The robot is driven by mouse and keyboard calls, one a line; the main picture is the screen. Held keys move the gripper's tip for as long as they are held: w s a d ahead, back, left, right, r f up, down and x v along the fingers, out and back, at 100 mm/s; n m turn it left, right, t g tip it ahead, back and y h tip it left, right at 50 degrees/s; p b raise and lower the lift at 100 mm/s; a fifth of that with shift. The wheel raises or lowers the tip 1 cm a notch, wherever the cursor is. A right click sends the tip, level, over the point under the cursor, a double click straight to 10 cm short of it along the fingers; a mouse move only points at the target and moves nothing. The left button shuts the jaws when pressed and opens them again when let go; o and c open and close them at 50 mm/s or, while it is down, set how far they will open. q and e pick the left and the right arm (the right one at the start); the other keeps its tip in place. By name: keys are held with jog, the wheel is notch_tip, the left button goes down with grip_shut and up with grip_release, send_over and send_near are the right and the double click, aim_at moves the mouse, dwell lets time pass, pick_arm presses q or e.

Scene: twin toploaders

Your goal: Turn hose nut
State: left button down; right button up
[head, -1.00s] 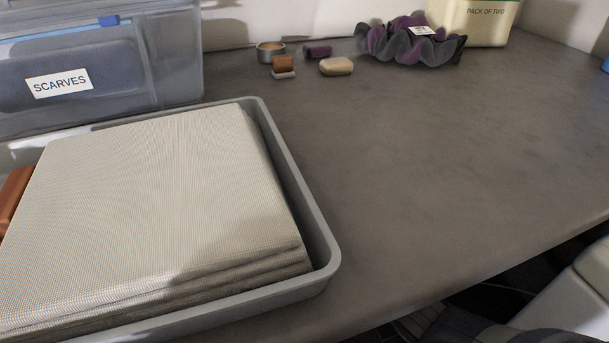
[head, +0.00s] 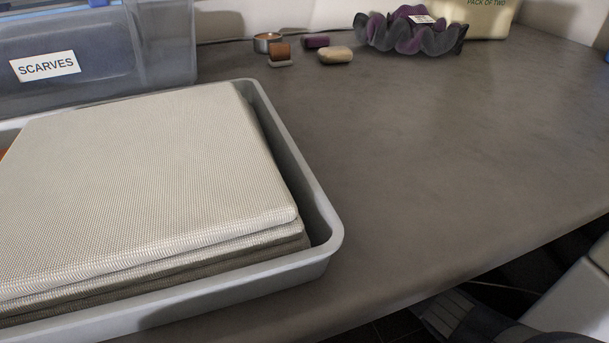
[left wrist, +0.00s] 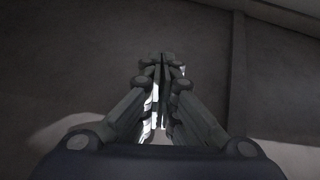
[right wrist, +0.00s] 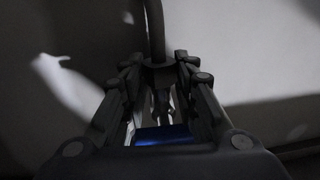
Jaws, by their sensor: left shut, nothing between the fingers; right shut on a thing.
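In the right wrist view a dark hose (right wrist: 155,28) comes down from the top to a dark round hose nut (right wrist: 160,75). My right gripper (right wrist: 160,78) is shut on the hose nut, one finger on each side. A blue part (right wrist: 163,134) shows below it, nearer the camera. In the left wrist view my left gripper (left wrist: 162,62) is shut and empty, in front of a plain dark surface.
In the head view a grey counter (head: 430,150) holds a grey tray (head: 335,245) with folded cloths (head: 150,165), a scarves bin (head: 165,45), a purple-grey ruffled item (head: 410,35) and small items. A white machine (head: 570,300) stands beyond the counter's front edge, at lower right.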

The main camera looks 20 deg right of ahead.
dwell(0.3)
jog(key=o, duration=1)
jog(key=shift+o, duration=0.2)
jog(key=shift+s, duration=0.1)
jog(key=s+d, duration=0.1)
jog(key=s, duration=1)
jog(key=shift+s+d, duration=0.35)
